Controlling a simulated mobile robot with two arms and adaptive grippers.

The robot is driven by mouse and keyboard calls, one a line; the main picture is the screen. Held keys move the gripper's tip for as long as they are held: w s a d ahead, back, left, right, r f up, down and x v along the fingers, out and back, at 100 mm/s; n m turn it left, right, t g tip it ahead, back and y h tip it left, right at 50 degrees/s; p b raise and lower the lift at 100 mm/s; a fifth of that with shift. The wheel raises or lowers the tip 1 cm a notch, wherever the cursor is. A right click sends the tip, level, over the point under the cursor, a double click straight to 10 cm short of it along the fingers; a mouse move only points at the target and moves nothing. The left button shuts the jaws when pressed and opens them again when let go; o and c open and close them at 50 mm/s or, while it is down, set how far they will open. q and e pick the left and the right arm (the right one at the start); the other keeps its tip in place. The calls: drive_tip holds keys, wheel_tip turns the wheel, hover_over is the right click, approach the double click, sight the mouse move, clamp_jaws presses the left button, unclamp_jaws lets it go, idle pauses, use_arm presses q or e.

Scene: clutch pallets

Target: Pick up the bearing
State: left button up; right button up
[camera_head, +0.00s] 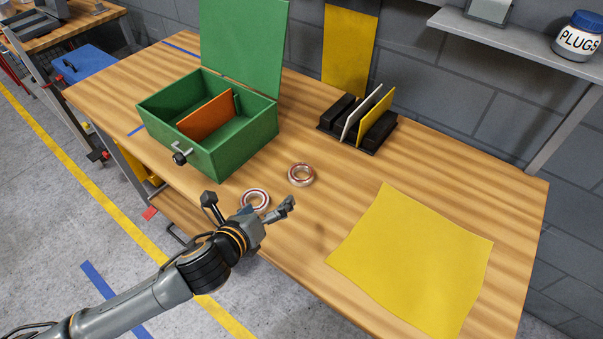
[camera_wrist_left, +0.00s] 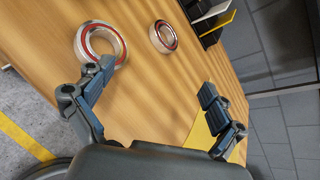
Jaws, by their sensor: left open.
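Two metal bearings with red seal rings lie flat on the wooden bench. The nearer bearing (camera_head: 266,203) lies near the front edge of the bench, and the farther bearing (camera_head: 302,183) lies behind it to the right. My left gripper (camera_head: 248,206) is open and empty, with its fingers spread over the near side of the nearer bearing and partly covering it. In the left wrist view the nearer bearing (camera_wrist_left: 83,34) lies just beyond the left finger of the gripper (camera_wrist_left: 158,100). The farther bearing (camera_wrist_left: 155,36) lies farther off, between the fingers' directions. My right gripper is out of view.
An open green box (camera_head: 240,142) with an orange divider (camera_head: 206,118) stands behind to the left. A black rack (camera_head: 333,112) holding white and yellow plates stands near the wall. A yellow sheet (camera_head: 412,258) lies at right. The bench is bare between the farther bearing and the sheet.

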use_arm(q)
drive_tip(key=m, duration=0.1)
drive_tip(key=w+m, duration=0.1)
drive_tip(key=m, duration=0.1)
drive_tip(key=shift+a+m+h, duration=0.1)
drive_tip(key=shift+m+h, duration=0.2)
drive_tip(key=shift+h, duration=0.1)
drive_tip(key=m, duration=0.3)
drive_tip(key=shift+w+a+f, duration=0.1)
drive_tip(key=shift+w+f, duration=0.05)
drive_tip(key=shift+w, duration=0.25)
drive_tip(key=shift+w+f+m+h, duration=0.1)
drive_tip(key=shift+w+m+h, duration=0.1)
drive_tip(key=shift+m+h, duration=0.15)
approach(305, 170)
drive_tip(key=shift+s+a+r+p, duration=0.25)
drive_tip(key=shift+s+r+p, duration=0.05)
drive_tip(key=shift+s, duration=0.1)
drive_tip(key=shift+x, duration=1.05)
drive_tip(key=x, duration=0.4)
drive_tip(key=shift+f+p, duration=0.15)
drive_tip(key=shift+p, duration=0.2)
drive_tip(key=shift+s, duration=0.1)
